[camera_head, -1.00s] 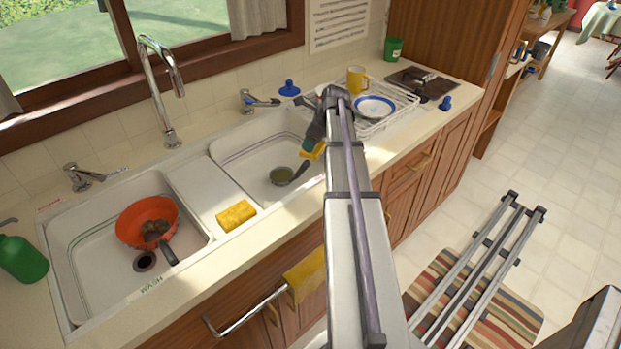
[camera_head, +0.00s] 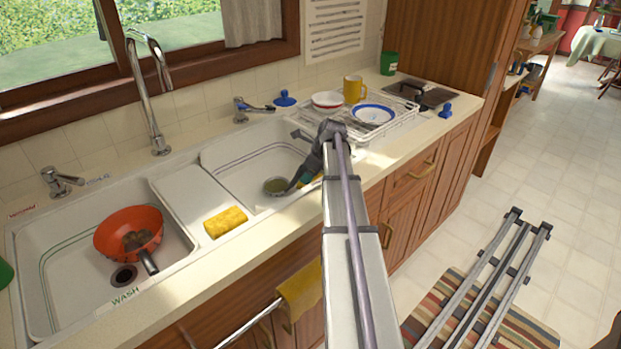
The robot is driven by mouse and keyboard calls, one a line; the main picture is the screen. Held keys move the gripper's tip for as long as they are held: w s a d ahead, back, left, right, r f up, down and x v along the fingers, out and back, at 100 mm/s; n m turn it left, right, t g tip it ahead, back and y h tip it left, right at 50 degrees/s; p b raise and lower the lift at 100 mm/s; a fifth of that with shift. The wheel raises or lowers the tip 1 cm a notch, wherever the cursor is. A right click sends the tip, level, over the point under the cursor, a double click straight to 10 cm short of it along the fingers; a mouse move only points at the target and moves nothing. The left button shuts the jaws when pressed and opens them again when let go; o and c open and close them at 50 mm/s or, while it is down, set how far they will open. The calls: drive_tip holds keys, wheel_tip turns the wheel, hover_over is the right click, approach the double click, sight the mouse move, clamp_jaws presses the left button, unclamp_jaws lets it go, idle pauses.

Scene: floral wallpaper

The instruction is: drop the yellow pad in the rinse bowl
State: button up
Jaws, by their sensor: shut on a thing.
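My gripper (camera_head: 303,183) reaches down into the rinse bowl (camera_head: 240,165), the right-hand sink basin. It is shut on a yellow pad (camera_head: 315,181), of which only a small patch shows beside the jaws; my arm hides the rest. The pad is low over the right part of the bowl; I cannot tell whether it touches the bottom. Another yellow block, a sponge (camera_head: 226,222), lies on the ledge at the front between the two basins.
A round dark-rimmed thing (camera_head: 275,187) is on the rinse bowl floor, close to my gripper. The wash basin (camera_head: 60,270) at left holds an orange strainer (camera_head: 112,240). A dish rack (camera_head: 400,128) with a plate (camera_head: 372,114) and a yellow mug (camera_head: 353,89) stands behind right.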

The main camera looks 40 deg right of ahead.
drive_tip(key=shift+f+b, duration=0.5)
drive_tip(key=shift+b, duration=0.1)
drive_tip(key=o, duration=0.9)
drive_tip(key=shift+r+p, duration=0.35)
drive_tip(key=p+v, duration=1.1)
drive_tip(key=v, duration=0.1)
drive_tip(key=shift+r+p, duration=0.3)
drive_tip(key=shift+r, duration=0.05)
